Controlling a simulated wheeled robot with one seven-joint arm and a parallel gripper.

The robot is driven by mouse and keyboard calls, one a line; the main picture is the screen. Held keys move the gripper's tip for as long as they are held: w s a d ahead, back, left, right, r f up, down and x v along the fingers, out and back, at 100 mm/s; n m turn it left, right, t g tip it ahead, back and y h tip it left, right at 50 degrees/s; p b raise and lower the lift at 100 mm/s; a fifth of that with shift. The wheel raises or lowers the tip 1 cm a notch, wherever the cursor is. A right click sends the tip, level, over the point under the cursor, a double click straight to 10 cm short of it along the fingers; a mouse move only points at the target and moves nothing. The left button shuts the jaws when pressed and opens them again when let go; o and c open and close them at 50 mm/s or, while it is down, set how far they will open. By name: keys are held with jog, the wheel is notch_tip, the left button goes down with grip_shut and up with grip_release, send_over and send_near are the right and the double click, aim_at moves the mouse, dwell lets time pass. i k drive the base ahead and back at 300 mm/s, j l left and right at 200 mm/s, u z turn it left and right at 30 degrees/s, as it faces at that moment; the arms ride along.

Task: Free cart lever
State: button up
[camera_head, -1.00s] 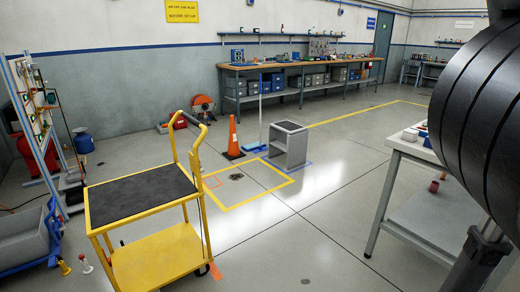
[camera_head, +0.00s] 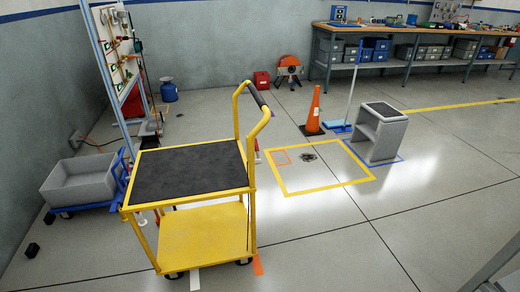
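A yellow cart (camera_head: 201,235) stands left of centre in the head view. It has a black mat (camera_head: 188,172) on its top deck and a bare yellow lower shelf. Its push handle (camera_head: 262,122) rises at the right side, with a dark grip section near the top. Dark wheels (camera_head: 174,275) show under the shelf. I cannot make out a lever on the cart; small red and white bits show behind its posts, too small to tell. My gripper is out of view.
A yellow floor outline (camera_head: 330,188) with a dark spot (camera_head: 308,156) lies right of the cart. An orange cone (camera_head: 314,110), grey step stool (camera_head: 379,132) and blue-based stand surround it. A grey bin (camera_head: 80,181) stands left. The foreground right floor is mostly clear.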

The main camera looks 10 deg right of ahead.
aim_at(257, 150)
jog(key=i+l+z, duration=0.3)
jog(key=i, duration=1)
jog(key=i+l+z, duration=0.1)
jog(key=i+z, duration=0.2)
jog(key=i, duration=1)
